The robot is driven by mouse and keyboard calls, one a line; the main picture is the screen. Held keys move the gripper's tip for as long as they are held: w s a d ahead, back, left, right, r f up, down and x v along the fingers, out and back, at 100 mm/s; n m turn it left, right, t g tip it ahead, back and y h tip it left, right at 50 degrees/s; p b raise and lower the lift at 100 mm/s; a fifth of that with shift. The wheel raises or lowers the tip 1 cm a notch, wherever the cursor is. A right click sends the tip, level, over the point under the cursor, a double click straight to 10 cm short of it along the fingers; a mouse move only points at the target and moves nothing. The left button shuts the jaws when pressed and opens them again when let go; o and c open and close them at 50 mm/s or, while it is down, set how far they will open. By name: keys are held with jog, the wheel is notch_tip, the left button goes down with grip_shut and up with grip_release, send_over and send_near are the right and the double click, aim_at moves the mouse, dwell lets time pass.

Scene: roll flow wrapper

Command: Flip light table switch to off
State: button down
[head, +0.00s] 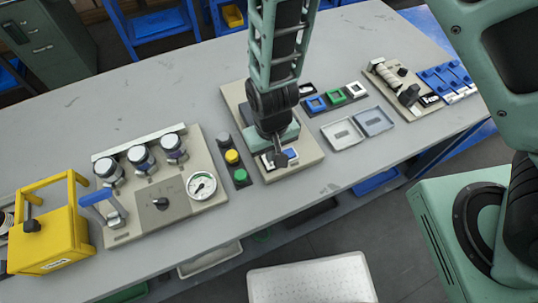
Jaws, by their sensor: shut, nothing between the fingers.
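A beige panel (306,168) lies on the grey bench near the middle of the head view. Small white and blue parts (291,154) show at its front end. My gripper (280,156) is shut and empty, pointing down over this front end, close to those parts. I cannot tell whether it touches them. The arm and gripper cover most of the panel. No light table switch can be made out clearly, and its position cannot be told.
Left of the panel stand a column of grey, yellow and green buttons (232,157) and a board with a gauge (202,186). A yellow frame box (45,240) is far left. Right are two grey trays (343,134) and a clamp board (385,78). The bench's front edge is mostly clear.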

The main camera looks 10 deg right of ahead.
jog(key=shift+r+p, duration=1.65)
jog(key=shift+r, duration=0.45)
notch_tip(320, 180, up, 13)
jog(key=n+g+y+b, duration=0.1)
jog(key=n+y+b, duration=0.1)
jog(key=b, duration=0.1)
send_over(270, 165)
jog(key=s+d, duration=0.1)
jog(key=s, duration=0.4)
jog(key=s+d+r+n+t+h+b, duration=0.1)
jog(key=s+d+r+n, duration=0.1)
jog(key=s+d+r, duration=0.4)
jog(key=shift+s+d+r+n, duration=0.15)
jog(key=shift+d+r+n, duration=0.15)
jog(key=shift+d+r, duration=0.35)
jog(key=shift+f, duration=0.1)
